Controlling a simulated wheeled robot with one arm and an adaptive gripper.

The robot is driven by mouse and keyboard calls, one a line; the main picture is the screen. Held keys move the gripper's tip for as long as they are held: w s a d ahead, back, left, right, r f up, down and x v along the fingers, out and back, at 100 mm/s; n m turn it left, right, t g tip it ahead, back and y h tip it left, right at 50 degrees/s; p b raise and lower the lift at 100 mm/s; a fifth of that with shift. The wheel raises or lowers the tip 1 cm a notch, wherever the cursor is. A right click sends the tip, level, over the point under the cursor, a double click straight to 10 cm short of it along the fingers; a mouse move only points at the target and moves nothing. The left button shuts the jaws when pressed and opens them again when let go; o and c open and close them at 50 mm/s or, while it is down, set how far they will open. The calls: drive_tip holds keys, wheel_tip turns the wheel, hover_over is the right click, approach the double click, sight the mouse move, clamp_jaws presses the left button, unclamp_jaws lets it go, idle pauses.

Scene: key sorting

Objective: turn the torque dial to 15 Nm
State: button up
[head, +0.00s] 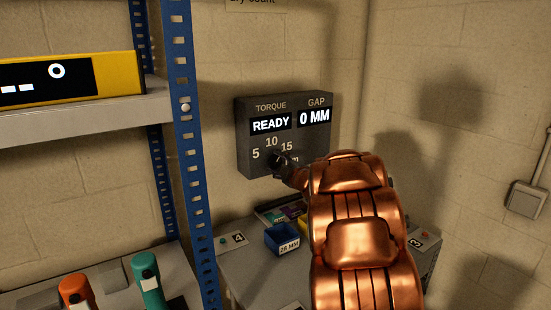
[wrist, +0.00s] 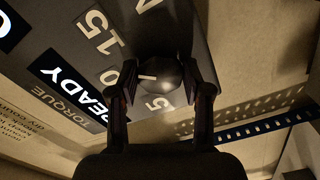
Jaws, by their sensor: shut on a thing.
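The dark torque panel (head: 243,140) hangs on the wall in the head view. Its screens read READY under TORQUE and 0 MM under GAP. The numbers 5, 10 and 15 show around the dial, and another mark to the right is partly covered. In the wrist view the round dark dial (wrist: 170,76) sits between the fingers of my gripper (wrist: 160,90), which is shut on it. A short white line shows at the dial near the 10 and 5; I cannot tell its exact setting. In the head view my gripper (head: 283,162) largely hides the dial.
A blue rack post (head: 188,130) and a shelf with a yellow device (head: 115,72) stand left of the panel. Below are a bench with a blue bin (head: 280,240) labelled 28 MM, and orange (head: 76,291) and teal (head: 148,278) tools at lower left.

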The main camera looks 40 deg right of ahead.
drive_tip(key=m+p, duration=0.2)
drive_tip(key=m, duration=0.1)
drive_tip(key=shift+m+p, duration=0.4)
drive_tip(key=shift+m, duration=0.4)
drive_tip(key=shift+f, duration=0.1)
drive_tip(key=o, duration=1.2)
drive_tip(key=shift+c, duration=0.2)
drive_tip(key=shift+s, duration=0.15)
drive_tip(key=shift+s, duration=0.25)
drive_tip(key=s, duration=1.1)
drive_tip(key=shift+s+a, duration=0.15)
drive_tip(key=shift+a, duration=0.2)
